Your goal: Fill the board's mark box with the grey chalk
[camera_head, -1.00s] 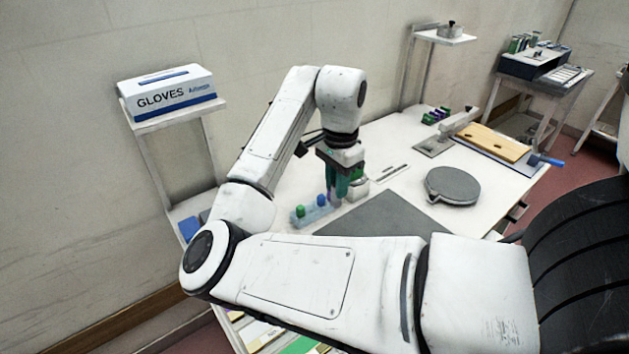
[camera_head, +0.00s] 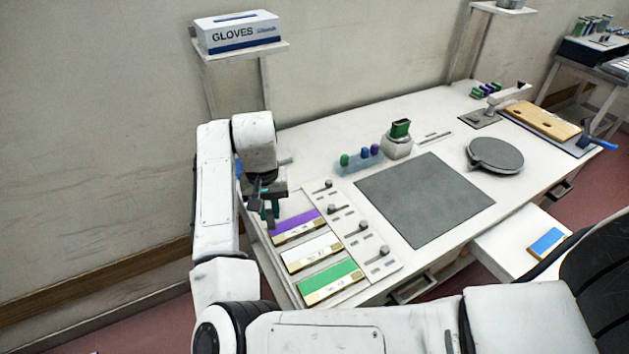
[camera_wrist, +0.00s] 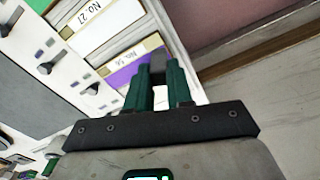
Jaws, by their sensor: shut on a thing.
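My gripper (camera_head: 268,213) is at the left end of the white bench, beside the purple-topped labelled block. In the wrist view its two green fingers (camera_wrist: 158,85) are shut on a small grey piece (camera_wrist: 158,64), which looks like the grey chalk. A blue holder (camera_head: 350,168) on the bench has green, blue and purple pieces standing in it. A wooden board (camera_head: 543,120) lies at the bench's far right. I cannot make out a mark box on it.
Purple (camera_head: 297,224), white (camera_head: 311,251) and green (camera_head: 331,281) labelled blocks lie in a row near my gripper. Beside them is a panel with small knobs (camera_head: 364,228). A dark grey mat (camera_head: 425,200) and a round grey disc (camera_head: 495,155) occupy the bench middle and right.

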